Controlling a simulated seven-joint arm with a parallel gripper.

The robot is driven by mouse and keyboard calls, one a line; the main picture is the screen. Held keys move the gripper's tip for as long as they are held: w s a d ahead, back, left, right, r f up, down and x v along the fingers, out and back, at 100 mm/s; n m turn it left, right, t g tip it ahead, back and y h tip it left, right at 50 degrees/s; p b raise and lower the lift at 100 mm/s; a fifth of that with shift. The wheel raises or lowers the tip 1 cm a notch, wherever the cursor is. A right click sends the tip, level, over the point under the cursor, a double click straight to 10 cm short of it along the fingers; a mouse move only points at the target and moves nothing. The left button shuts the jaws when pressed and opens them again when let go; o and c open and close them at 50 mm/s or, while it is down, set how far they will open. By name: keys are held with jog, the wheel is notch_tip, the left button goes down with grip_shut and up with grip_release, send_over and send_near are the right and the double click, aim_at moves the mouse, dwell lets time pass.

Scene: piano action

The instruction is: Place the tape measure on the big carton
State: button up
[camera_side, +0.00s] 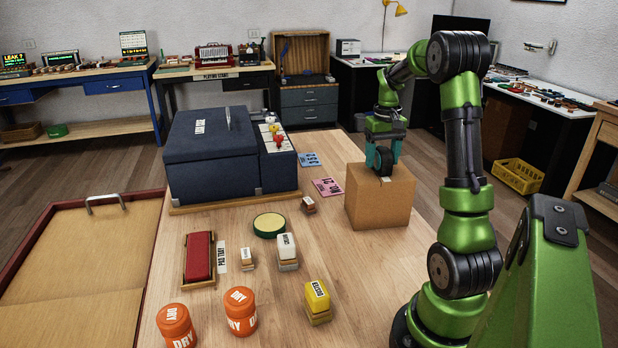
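The big carton (378,207) is a plain brown box on the right part of the wooden table. My gripper (384,158) is above its top, pointing down, with its teal fingers on either side of a dark, rounded object. I take this object to be the tape measure (384,161); it is small and partly covered by the fingers. The gripper looks shut on it. The tape measure is at the carton's top face, toward the back; I cannot tell whether it touches the cardboard or is slightly above it.
A dark blue case (222,150) stands at the back left of the table. Orange jars (240,312), a yellow block (317,297), a red block (199,257) and a green-rimmed disc (269,225) lie in front. Pink and blue cards (327,187) lie left of the carton.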

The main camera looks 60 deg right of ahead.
aim_at(383, 148)
jog(key=shift+r, duration=0.1)
notch_tip(383, 148, up, 12)
jog(key=w+a+r+n+t, duration=0.15)
jog(key=w+a, duration=0.25)
jog(key=a, duration=0.5)
jog(key=s+a+f+n+t+y, duration=0.1)
jog(key=s+a+f+t, duration=0.1)
jog(key=a, duration=1.2)
jog(key=s+a+f+n+t+y, duration=0.1)
jog(key=s+a+f+n+t, duration=0.1)
jog(key=a, duration=1.2)
notch_tip(383, 148, down, 2)
jog(key=shift+s+a+t, duration=0.3)
jog(key=shift+s+t, duration=0.45)
jog(key=shift+t, duration=0.1)
